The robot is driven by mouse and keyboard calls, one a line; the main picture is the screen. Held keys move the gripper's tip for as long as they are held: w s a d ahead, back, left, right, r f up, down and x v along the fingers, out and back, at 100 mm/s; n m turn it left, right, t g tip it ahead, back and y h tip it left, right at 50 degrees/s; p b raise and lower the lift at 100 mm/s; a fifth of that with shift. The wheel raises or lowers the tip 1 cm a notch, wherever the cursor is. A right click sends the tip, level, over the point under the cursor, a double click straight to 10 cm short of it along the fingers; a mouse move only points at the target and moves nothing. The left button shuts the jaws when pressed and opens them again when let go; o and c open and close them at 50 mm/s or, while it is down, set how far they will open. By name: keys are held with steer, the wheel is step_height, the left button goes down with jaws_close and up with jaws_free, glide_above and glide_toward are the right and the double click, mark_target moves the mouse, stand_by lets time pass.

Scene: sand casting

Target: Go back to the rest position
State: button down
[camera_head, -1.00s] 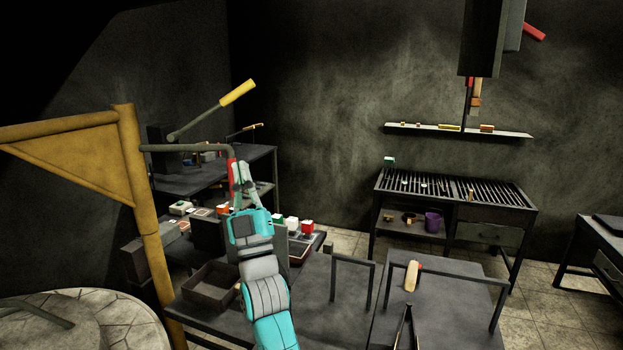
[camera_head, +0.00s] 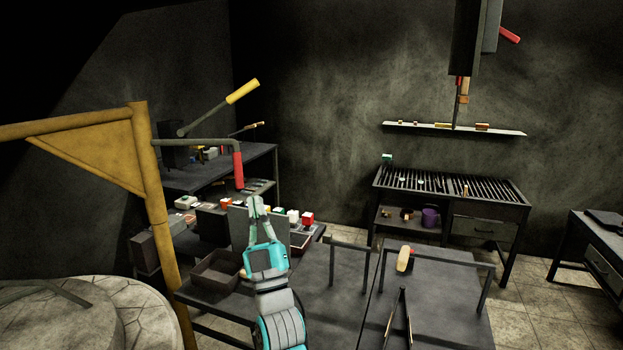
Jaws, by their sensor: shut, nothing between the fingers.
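My gripper (camera_head: 256,203) is grey, at the end of my teal and grey arm, and points up and away in the middle of the view. Its fingers are together with nothing between them. It stands in front of the dark table with small boxes, apart from the red-handled lever (camera_head: 238,170) that hangs just above and left of it. The arm's lower part runs off the bottom edge of the view.
A yellow crane post (camera_head: 158,225) stands at left, by a round stone pit (camera_head: 120,310). An open dark box (camera_head: 215,270) sits left of my arm. Frame bars (camera_head: 440,258) and tongs (camera_head: 398,318) are at right. A grated bench (camera_head: 450,190) stands behind.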

steer(key=s+d+f+m+g+h, duration=0.1)
steer(key=s+d+f+g+h, duration=0.1)
steer(key=s+d+f, duration=0.65)
steer(key=s+d+f+m+g+h, duration=0.15)
steer(key=s+d+f, duration=0.25)
steer(key=f, duration=0.9)
steer(key=s+d+f+m+g+h, duration=0.1)
steer(key=s+d+f+h, duration=0.1)
steer(key=s+d+f, duration=0.7)
steer(key=s+d+f+m+g+h, duration=0.1)
steer(key=s+d+f+m+g, duration=0.1)
steer(key=s, duration=0.9)
steer(key=s+d+f+m+g+h, duration=0.2)
steer(key=s+d, duration=0.1)
steer(key=s, duration=0.8)
steer(key=s+d+f+m+g+h, duration=0.1)
steer(key=s+d+f+m+g, duration=0.1)
steer(key=s, duration=0.9)
steer(key=shift+s+d+g+h, duration=0.3)
steer(key=shift+s+g+h, duration=0.05)
steer(key=shift+g, duration=0.2)
